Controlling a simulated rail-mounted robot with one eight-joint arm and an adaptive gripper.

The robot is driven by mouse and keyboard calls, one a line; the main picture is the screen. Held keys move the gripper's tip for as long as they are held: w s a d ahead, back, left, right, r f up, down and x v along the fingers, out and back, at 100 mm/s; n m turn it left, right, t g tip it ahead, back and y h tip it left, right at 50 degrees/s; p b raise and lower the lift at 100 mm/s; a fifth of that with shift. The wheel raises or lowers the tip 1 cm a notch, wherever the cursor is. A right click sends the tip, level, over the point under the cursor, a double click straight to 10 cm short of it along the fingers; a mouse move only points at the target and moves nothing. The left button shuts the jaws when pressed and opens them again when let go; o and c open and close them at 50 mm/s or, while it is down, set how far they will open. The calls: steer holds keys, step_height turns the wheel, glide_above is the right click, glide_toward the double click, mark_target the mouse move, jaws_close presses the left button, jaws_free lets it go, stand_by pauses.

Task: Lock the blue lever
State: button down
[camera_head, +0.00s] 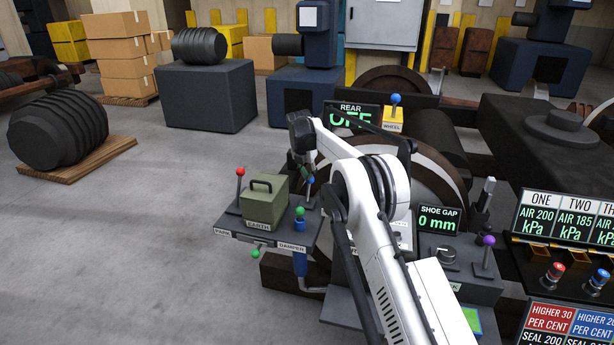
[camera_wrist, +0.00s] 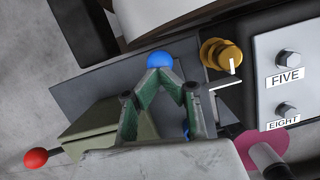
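A blue ball-topped lever (camera_head: 310,180) stands at the back of the dark control box (camera_head: 270,232), behind the olive EARTH block. Its blue ball (camera_wrist: 160,62) shows just past my fingertips in the wrist view. My gripper (camera_wrist: 165,74) points down over this box, and its two green-padded fingers converge to a narrow tip at the ball's near edge. I cannot tell whether they touch it. A second blue-balled lever (camera_head: 396,98) stands upright on the yellow WHEEL box (camera_head: 392,120), away from my gripper.
The olive EARTH block (camera_head: 264,204), a red-balled lever (camera_head: 240,171) and a green-balled lever on a blue base (camera_head: 300,212) crowd the box. A brass knob (camera_wrist: 222,54) is close right of my fingers. The SHOE GAP panel (camera_head: 438,220) stands to the right.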

stand_by(0.6)
steer(key=shift+s+a+r, duration=0.25)
steer(key=shift+s, duration=0.1)
step_height(320, 180, up, 11)
steer(key=w+p, duration=0.1)
steer(key=shift+w+a, duration=0.15)
steer(key=shift+a, duration=0.05)
stand_by(0.4)
